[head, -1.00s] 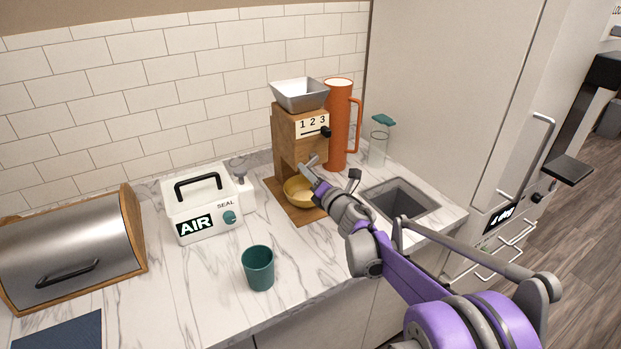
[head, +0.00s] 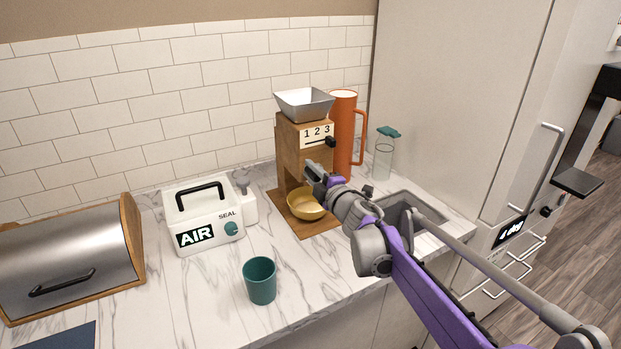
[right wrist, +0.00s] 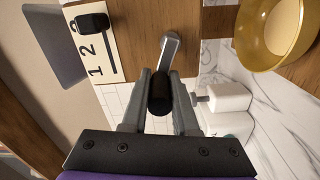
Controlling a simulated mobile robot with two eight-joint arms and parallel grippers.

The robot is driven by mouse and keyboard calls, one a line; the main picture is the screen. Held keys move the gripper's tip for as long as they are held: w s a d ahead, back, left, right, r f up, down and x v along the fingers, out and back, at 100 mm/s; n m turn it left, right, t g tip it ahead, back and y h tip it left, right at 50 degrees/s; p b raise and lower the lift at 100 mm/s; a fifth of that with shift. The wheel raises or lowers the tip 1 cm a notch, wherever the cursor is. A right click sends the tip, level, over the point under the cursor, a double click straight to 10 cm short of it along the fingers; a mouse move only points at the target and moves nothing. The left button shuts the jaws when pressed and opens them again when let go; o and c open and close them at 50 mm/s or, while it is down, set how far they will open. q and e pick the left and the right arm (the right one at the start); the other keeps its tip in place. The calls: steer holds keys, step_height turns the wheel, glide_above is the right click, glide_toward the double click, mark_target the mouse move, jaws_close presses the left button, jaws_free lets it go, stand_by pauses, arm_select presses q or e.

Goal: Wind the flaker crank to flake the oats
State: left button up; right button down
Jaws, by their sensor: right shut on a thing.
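The flaker (head: 290,150) is a wooden mill with a grey hopper (head: 304,103) on top and a 1-2-3 scale with a black slider (head: 330,141). In the right wrist view its crank (right wrist: 171,52) is a grey metal arm ending in a black knob. My right gripper (right wrist: 160,92) is shut on that black knob. In the head view the right gripper (head: 315,176) is at the flaker's front and hides most of the crank. A yellow bowl (head: 305,207) stands on the flaker's wooden base; the right wrist view shows pale contents (right wrist: 283,25) in it. My left gripper is out of view.
An orange jug (head: 343,128) and a glass jar with a teal lid (head: 384,155) stand behind the flaker. A sink (head: 425,222) is to its right. The white AIR box (head: 205,215), teal cup (head: 260,281) and bread bin (head: 70,255) are to the left.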

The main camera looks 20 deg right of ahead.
steer(key=shift+d+r+m+b, duration=0.2)
steer(key=shift+r+m, duration=0.1)
steer(key=shift+m, duration=0.6)
steer(key=shift+d+r+m+b, duration=0.15)
steer(key=shift+r+m, duration=0.1)
steer(key=shift+m, duration=0.65)
steer(key=c, duration=0.7)
jaws_free()
steer(key=s, duration=0.7)
steer(key=s+d, duration=0.1)
steer(key=s, duration=0.2)
steer(key=shift+s+b, duration=0.3)
steer(key=shift+s, duration=0.05)
